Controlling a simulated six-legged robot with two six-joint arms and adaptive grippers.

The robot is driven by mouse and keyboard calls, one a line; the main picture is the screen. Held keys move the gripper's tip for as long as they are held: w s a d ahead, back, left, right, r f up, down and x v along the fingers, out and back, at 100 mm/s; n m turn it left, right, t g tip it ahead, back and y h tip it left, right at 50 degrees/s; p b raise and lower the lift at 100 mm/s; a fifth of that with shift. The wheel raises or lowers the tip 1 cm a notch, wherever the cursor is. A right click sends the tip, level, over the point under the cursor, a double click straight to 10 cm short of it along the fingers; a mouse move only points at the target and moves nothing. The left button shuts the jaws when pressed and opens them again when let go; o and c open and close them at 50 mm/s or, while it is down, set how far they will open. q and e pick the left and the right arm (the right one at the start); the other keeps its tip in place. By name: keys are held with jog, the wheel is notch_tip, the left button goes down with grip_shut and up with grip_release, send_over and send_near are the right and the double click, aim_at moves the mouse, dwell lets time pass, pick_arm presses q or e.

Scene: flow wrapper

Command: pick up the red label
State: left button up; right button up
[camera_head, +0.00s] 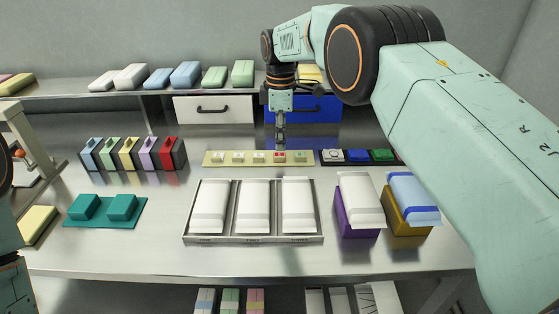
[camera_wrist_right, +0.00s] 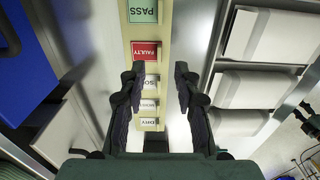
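The red label (camera_head: 280,155) lies on the pale yellow label strip (camera_head: 208,160), between white labels on its left and a green one on its right. In the right wrist view the red label (camera_wrist_right: 146,51) reads FAULTY. My right gripper (camera_head: 280,147) points down over the strip close to this label. In the right wrist view the right gripper (camera_wrist_right: 159,70) is open, its fingertips apart with nothing held between them. The red label shows just past the left fingertip there. My left gripper is not in view; only dark arm parts show at the left edge.
A metal tray (camera_head: 189,239) with several white packs lies in front of the strip. A row of coloured boxes ending in a red one (camera_head: 169,153) stands left. Purple (camera_head: 353,220) and ochre (camera_head: 404,222) bins with packs stand right. Dark stamp-like blocks (camera_head: 357,156) sit right of the strip.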

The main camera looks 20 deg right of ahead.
aim_at(280, 162)
jog(key=shift+w+a+f+b, duration=0.1)
jog(key=shift+f+b, duration=0.45)
jog(key=shift+f, duration=2.05)
grip_shut()
